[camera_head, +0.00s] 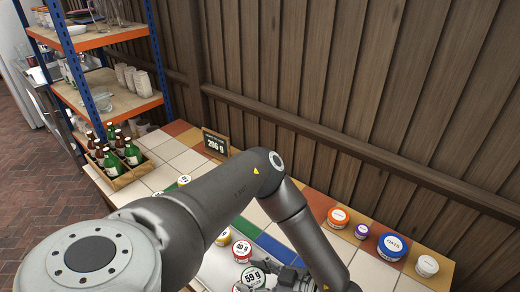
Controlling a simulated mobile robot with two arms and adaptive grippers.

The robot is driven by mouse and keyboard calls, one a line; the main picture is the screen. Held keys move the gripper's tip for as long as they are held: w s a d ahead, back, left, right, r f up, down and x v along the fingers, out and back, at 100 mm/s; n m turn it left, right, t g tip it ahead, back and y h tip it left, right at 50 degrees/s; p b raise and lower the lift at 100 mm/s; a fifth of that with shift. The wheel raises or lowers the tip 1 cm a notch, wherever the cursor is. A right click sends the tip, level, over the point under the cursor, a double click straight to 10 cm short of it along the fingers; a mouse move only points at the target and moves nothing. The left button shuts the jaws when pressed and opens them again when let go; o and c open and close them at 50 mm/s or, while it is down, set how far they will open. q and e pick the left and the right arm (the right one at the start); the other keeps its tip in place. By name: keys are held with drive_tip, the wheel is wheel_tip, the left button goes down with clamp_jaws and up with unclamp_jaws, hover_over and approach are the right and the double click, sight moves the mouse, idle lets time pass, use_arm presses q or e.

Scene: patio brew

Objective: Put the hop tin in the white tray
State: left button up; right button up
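I cannot tell which tin is the hop tin, as no label I can read says hops. A green-ringed tin marked 59 g (252,277) and a red-ringed tin (242,250) stand at the bottom centre. They are by a pale surface (212,272) that may be the white tray, mostly hidden by my arm and cut off by the frame. My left arm crosses the middle and bends down to the bottom edge. Grey parts, perhaps of my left gripper (290,279), show right beside the green-ringed tin; its fingers are not clear. My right gripper is out of view.
An orange tin (338,217), a small purple tin (361,231), a blue OATS tin (393,246) and a white tin (426,266) stand along the tiled counter at right. A bottle crate (125,180), a scale sign (215,144) and shelving (125,100) are left; a wooden wall is behind.

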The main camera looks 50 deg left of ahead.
use_arm(q)
drive_tip(key=w+a+f, duration=0.1)
drive_tip(key=w+f, duration=0.1)
drive_tip(key=w+a+f, duration=0.1)
drive_tip(key=w+f, duration=0.1)
drive_tip(key=w, duration=0.1)
drive_tip(key=w+a+f+b, duration=0.1)
drive_tip(key=w+a+f, duration=0.1)
drive_tip(key=f, duration=0.1)
drive_tip(key=shift+w, duration=0.25)
drive_tip(key=shift+w+a+f+b, duration=0.3)
drive_tip(key=shift+w+f+b, duration=0.15)
drive_tip(key=shift+f, duration=0.25)
drive_tip(key=shift+f+b, duration=0.4)
drive_tip(key=shift+f, duration=0.95)
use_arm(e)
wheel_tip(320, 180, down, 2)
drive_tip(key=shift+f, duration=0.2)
use_arm(q)
drive_tip(key=shift+f, duration=0.15)
drive_tip(key=o, duration=1)
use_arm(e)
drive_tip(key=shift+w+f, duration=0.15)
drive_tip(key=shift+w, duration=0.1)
